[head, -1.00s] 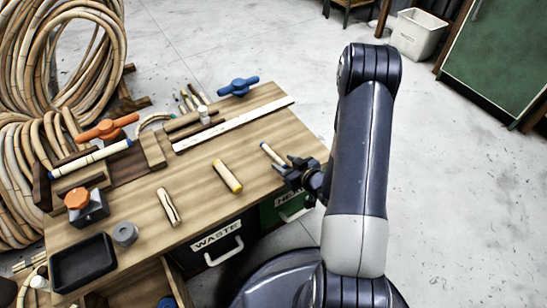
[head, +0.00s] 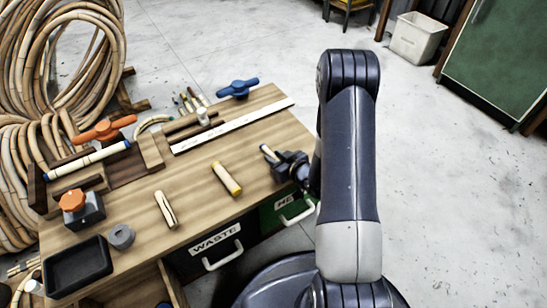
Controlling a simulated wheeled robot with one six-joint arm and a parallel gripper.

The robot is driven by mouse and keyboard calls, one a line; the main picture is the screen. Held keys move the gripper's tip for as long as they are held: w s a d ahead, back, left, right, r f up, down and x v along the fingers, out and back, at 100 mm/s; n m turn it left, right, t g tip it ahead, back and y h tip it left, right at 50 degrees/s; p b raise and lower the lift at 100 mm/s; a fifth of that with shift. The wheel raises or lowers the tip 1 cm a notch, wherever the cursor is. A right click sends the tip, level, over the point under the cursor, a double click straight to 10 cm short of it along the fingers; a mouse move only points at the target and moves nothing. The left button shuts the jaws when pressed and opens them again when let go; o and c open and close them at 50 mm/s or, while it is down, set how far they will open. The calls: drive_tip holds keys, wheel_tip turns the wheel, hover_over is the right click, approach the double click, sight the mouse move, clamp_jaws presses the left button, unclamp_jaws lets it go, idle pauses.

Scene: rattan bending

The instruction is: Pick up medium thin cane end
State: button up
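Three short cane pieces lie on the wooden bench top (head: 205,160). One is a pale piece with a blue tip (head: 267,150), near the right edge. Another has a yellow band (head: 227,179) and lies in the middle. The third has a dark slit along it (head: 166,209) and lies further left. I cannot tell for sure which is the medium thin one. My gripper (head: 282,160) is at the blue-tipped piece, its dark fingers covering that piece's near part. Whether the fingers are closed on it is too small to tell.
A white ruler strip (head: 232,126), a blue-handled clamp (head: 238,88) and an orange-handled clamp (head: 104,130) are on the bench. A black tray (head: 80,267), a grey ring (head: 121,237) and an orange-knobbed block (head: 83,213) sit front left. A WASTE drawer (head: 215,246) is below. Cane coils stand left.

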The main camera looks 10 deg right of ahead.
clamp_jaws()
